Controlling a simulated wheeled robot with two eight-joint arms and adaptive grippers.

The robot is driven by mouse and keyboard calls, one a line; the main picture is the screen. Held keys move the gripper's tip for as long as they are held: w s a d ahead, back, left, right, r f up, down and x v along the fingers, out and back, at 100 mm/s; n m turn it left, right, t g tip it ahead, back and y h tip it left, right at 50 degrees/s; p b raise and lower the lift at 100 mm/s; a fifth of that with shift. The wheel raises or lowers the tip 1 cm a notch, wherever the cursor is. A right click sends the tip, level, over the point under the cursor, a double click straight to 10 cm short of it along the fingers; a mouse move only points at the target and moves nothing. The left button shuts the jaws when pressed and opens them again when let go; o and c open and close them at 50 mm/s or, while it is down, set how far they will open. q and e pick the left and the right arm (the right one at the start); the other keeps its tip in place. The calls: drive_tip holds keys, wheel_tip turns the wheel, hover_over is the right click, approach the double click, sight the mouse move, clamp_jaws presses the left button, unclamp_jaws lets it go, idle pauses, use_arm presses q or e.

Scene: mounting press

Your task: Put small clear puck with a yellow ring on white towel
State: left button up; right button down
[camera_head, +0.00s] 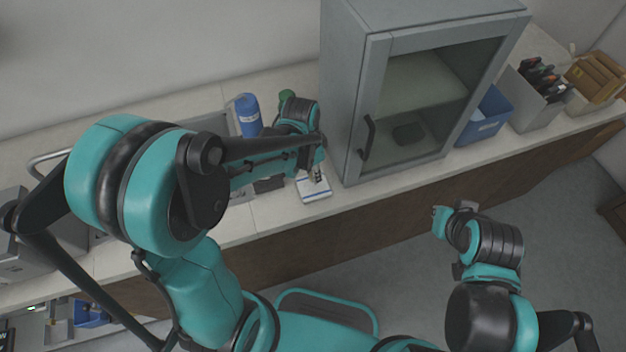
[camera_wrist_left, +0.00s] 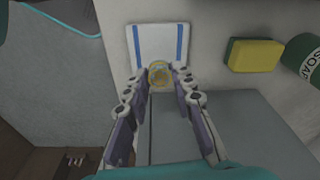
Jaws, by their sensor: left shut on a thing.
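The small clear puck with a yellow ring (camera_wrist_left: 159,74) is between the fingertips of my left gripper (camera_wrist_left: 159,78), which is shut on it. The white towel (camera_wrist_left: 160,45) with two blue stripes lies flat on the counter. In the left wrist view the puck shows at the towel's near edge; whether it touches the towel I cannot tell. In the head view my left gripper (camera_head: 316,174) is over the towel (camera_head: 314,192), and the puck is not clear there. My right gripper (camera_head: 450,212) is away from the counter, over the floor; its jaws are not clear.
A grey cabinet (camera_head: 347,110) with a glass door stands right of the towel. A blue bottle (camera_head: 248,115) stands behind my left arm. A yellow sponge (camera_wrist_left: 254,55) and a green soap bottle (camera_wrist_left: 304,58) are beside the towel. A blue bin (camera_head: 484,120) stands farther right.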

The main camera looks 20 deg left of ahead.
use_arm(q)
drive_tip(key=shift+f+b, duration=0.8)
drive_tip(key=shift+f, duration=1.2)
drive_tip(key=shift+f, duration=0.15)
drive_tip(key=o, duration=1)
